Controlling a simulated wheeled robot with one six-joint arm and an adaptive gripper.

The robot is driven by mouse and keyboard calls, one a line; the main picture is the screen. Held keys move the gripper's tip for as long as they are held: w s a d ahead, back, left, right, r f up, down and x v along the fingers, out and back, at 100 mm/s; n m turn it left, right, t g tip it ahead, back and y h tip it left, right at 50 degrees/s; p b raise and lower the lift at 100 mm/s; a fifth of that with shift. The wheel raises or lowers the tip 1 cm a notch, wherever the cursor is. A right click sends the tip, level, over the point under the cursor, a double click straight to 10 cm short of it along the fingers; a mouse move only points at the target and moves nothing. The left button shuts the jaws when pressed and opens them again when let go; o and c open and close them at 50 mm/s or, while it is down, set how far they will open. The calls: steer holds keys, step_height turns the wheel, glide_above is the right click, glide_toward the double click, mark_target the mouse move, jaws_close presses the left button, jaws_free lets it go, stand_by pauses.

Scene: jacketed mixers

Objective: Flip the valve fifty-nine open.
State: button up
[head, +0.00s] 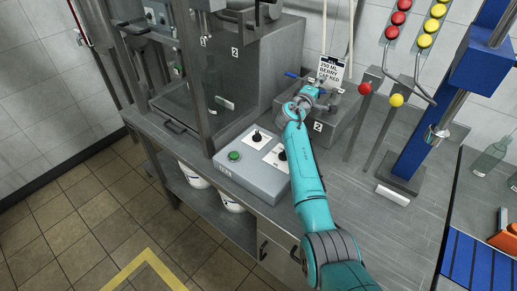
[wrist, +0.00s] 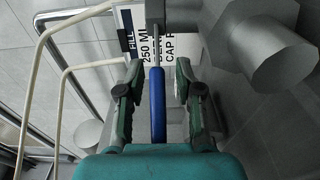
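A blue lever handle (wrist: 157,103) on a grey metal stem runs upright through the middle of the wrist view; no number is readable on it. My gripper (wrist: 159,72) is open, one finger on each side of the handle, with a visible gap on both sides. In the head view my gripper (head: 308,92) is over the grey metal housing marked 2 (head: 335,118), just below the sign. A blue handle end (head: 291,75) shows left of it there; I cannot tell whether this is the same handle.
A white fill sign (head: 330,69) stands behind my gripper. A control box (head: 252,165) with a green button sits left of my arm. Pale tubes (wrist: 70,75) run along the left of the wrist view.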

steer(key=shift+w+m+g+h, duration=0.2)
steer(key=shift+m+g+h, duration=0.1)
steer(key=shift+m+h, duration=0.15)
